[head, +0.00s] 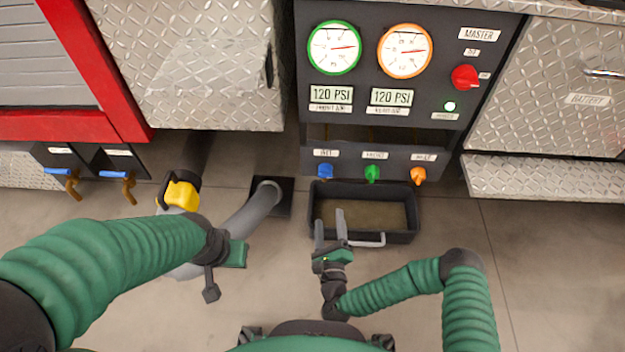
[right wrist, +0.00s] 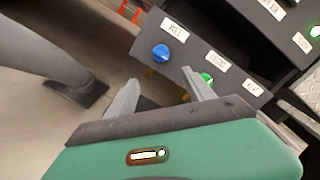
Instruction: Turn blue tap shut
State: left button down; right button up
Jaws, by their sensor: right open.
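The blue tap (head: 325,171) is a small round knob at the left end of a row of three on the lower dark panel. It also shows in the right wrist view (right wrist: 161,52), ahead of the fingers and clear of them. My right gripper (head: 329,220) is open and empty, over the dark tray and short of the panel. Its two fingers (right wrist: 160,82) point toward the taps, with the blue tap lying beyond the gap between them. My left gripper (head: 222,272) is at the lower left, away from the taps; its fingers are mostly hidden.
A green tap (head: 372,174) and an orange tap (head: 418,175) sit right of the blue one. The dark tray (head: 410,225) stands below them. A grey hose (head: 255,208) and yellow fitting (head: 181,195) lie left. Two blue-handled valves (head: 58,171) (head: 114,174) are far left.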

jog(key=w+b, duration=0.3)
jog(key=w, duration=0.2)
jog(key=w+b, duration=0.3)
jog(key=w, duration=0.3)
jog(key=w+a+b, duration=0.1)
jog(key=w+b, duration=0.2)
jog(key=w, duration=0.2)
jog(key=shift+w+a+r, duration=0.1)
jog(key=shift+w, duration=0.15)
grip_shut()
